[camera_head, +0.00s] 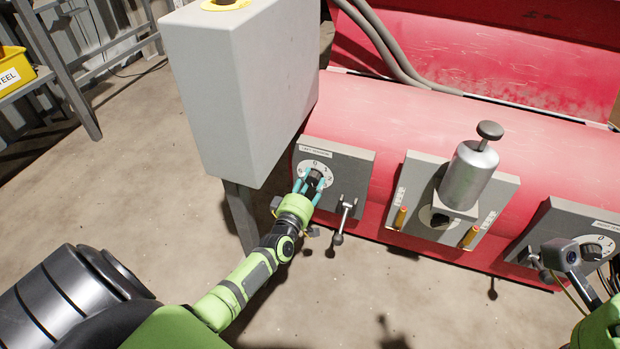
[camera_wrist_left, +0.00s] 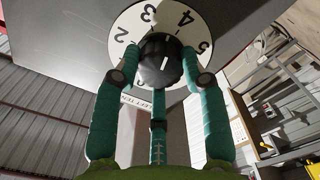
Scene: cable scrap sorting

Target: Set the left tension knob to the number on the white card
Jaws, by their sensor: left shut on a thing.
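The left tension knob (camera_wrist_left: 160,62) is black with a white mark and sits on a white number dial (camera_wrist_left: 125,22). In the left wrist view the numbers 2, 3, 4 and 5 show. The mark seems to point up, between 3 and 4, but I cannot tell exactly. In the head view the dial (camera_head: 301,172) is on a grey panel (camera_head: 352,176) at the red machine's left end. My left gripper (camera_head: 309,186) has its teal fingers closed around the knob; they also show in the left wrist view (camera_wrist_left: 158,80). I cannot make out the white card. My right gripper is out of frame.
A tall grey box (camera_head: 235,85) stands close left of the panel. A small lever (camera_head: 342,220) juts out right of the knob. A silver cylinder (camera_head: 467,176) stands on the middle panel. Another dial (camera_head: 603,242) is at the right. A yellow bin (camera_head: 14,70) is far left.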

